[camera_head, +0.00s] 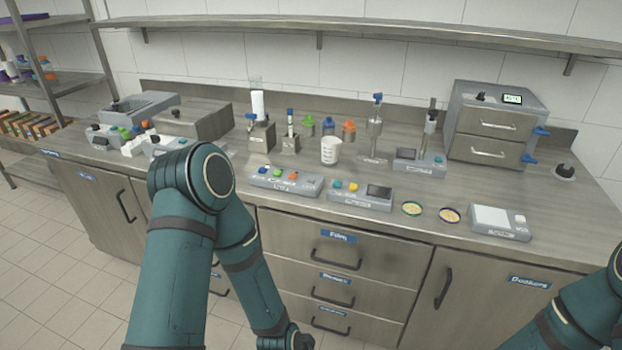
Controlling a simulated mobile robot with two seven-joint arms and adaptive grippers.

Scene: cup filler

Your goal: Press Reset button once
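No label reading Reset can be made out, so I cannot tell which button it is. A grey control box (285,187) on the counter has a blue, a green and a red button (293,175) on top. A second grey box (359,202) to its right has a blue button (337,185), a yellow button (352,187) and a dark screen. A white cup (330,151) stands behind the boxes. My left arm bends down in front of the counter, below the boxes. My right arm is at the lower right. Neither gripper's fingers show.
Clamp stands and bottles stand at the back. A two-drawer unit (493,123) with a display is at the right. Two small dishes (412,209) and a scale (500,216) lie near the front edge. Other devices crowd the left. A shelf (370,27) hangs above.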

